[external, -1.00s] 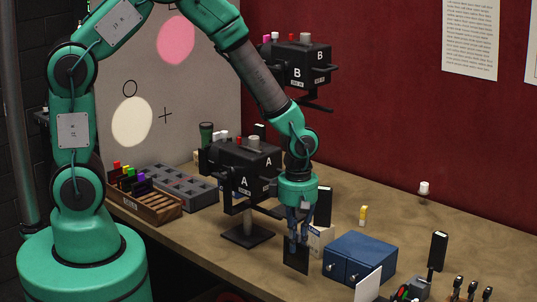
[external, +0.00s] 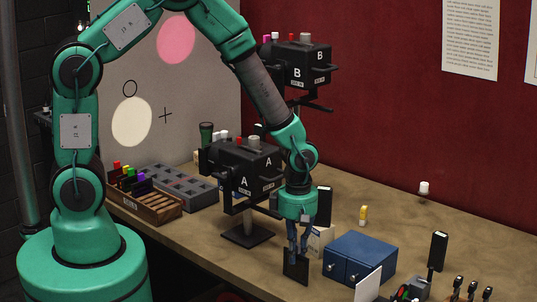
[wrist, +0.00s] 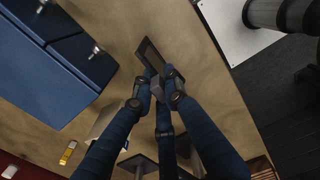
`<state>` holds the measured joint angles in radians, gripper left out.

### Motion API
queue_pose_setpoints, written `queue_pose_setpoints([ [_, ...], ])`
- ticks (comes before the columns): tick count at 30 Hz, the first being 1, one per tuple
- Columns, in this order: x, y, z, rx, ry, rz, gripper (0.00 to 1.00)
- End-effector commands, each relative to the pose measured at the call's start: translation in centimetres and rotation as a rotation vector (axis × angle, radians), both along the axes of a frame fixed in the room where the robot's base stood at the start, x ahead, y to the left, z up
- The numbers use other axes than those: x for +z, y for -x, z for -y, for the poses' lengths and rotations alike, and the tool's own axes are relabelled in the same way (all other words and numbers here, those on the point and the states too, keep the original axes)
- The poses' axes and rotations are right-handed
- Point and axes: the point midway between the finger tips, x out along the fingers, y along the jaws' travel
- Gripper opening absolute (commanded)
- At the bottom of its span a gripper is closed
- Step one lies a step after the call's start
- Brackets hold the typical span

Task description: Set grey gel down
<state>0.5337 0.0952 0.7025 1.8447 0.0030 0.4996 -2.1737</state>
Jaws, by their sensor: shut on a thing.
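My gripper (external: 297,250) is shut on the grey gel (external: 296,269), a thin dark square sheet hanging below the fingers near the table's front edge. In the wrist view my gripper (wrist: 158,84) pinches one end of the gel (wrist: 151,54), which shows nearly edge-on over the wooden table. I cannot tell whether its lower edge touches the table.
A blue two-knob box (external: 360,258) stands close on the right of the gel. The black lamp A (external: 243,168) on its stand is to the left. A slotted wooden rack (external: 150,203) and grey tray (external: 182,186) lie farther left. Bare table (external: 400,215) shows behind the box.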

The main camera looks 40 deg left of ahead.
Motion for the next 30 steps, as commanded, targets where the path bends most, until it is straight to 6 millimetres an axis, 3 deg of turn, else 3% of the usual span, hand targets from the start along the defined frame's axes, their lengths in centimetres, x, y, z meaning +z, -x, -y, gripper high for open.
queue_pose_setpoints([
  [6,-0.3,0.0,0.0,0.0,0.0,0.0,0.0],
  [7,-0.3,0.0,0.0,0.0,0.0,0.0,0.14],
  [10,-0.3,0.0,0.0,0.0,0.0,0.0,0.32],
  [23,0.1,0.0,0.0,0.0,0.0,0.0,0.32],
  [30,2.2,-0.1,0.0,0.0,0.002,0.002,0.32],
])
